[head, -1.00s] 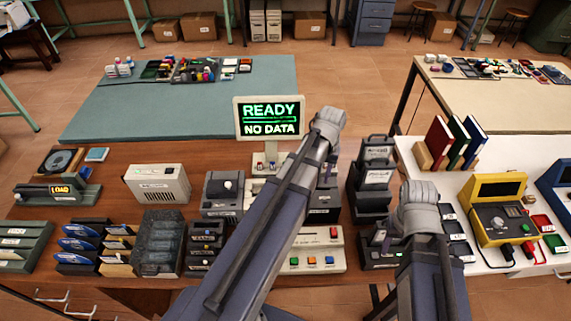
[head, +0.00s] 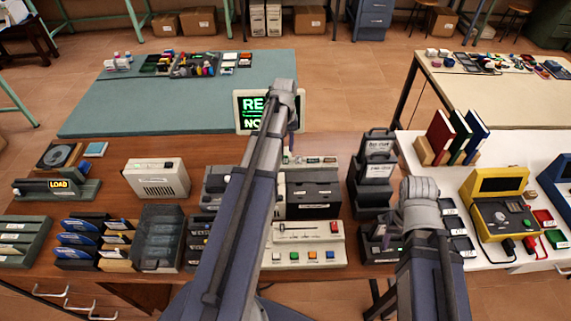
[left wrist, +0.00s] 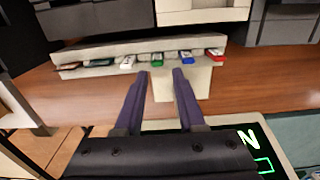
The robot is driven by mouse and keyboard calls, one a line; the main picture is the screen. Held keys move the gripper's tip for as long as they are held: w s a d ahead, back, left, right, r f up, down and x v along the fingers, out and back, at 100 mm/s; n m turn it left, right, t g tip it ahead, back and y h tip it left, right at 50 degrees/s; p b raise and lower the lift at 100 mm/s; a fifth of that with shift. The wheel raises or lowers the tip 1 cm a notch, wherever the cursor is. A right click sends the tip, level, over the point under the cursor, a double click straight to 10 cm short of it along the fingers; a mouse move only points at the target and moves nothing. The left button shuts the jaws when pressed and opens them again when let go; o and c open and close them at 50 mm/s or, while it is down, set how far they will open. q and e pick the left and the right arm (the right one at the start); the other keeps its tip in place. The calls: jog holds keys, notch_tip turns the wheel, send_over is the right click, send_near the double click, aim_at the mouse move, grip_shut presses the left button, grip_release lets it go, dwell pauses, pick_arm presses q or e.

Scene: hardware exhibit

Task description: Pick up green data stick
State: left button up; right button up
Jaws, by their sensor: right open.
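In the left wrist view, a pale rack (left wrist: 110,50) holds a row of small sticks with coloured ends. A green data stick (left wrist: 157,59) sits near its middle, between a white stick (left wrist: 128,61) and a blue stick (left wrist: 185,57). Another green-ended stick (left wrist: 99,62) sits further left. My left gripper (left wrist: 155,73) is open and empty, its two dark fingers pointing at the rack just short of the green stick. In the head view, my left arm hides its own gripper. My right gripper is not visible behind its arm.
A lit screen (head: 254,122) stands behind the rack, partly covered by my left arm. A control panel (head: 305,243) with coloured buttons is at the front. A dark stacked tray unit (head: 374,172) stands right of the rack. Bare brown desk (head: 225,165) shows left of my arm.

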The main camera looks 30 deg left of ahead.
aim_at(286, 156)
pick_arm(q)
jog(key=shift+d+f+b, duration=0.15)
jog(key=shift+f+b, duration=1.15)
jog(key=shift+f, duration=0.05)
jog(key=shift+d+f+b, duration=0.1)
jog(key=shift+f+b, duration=1.2)
jog(key=shift+r, duration=0.1)
grip_shut()
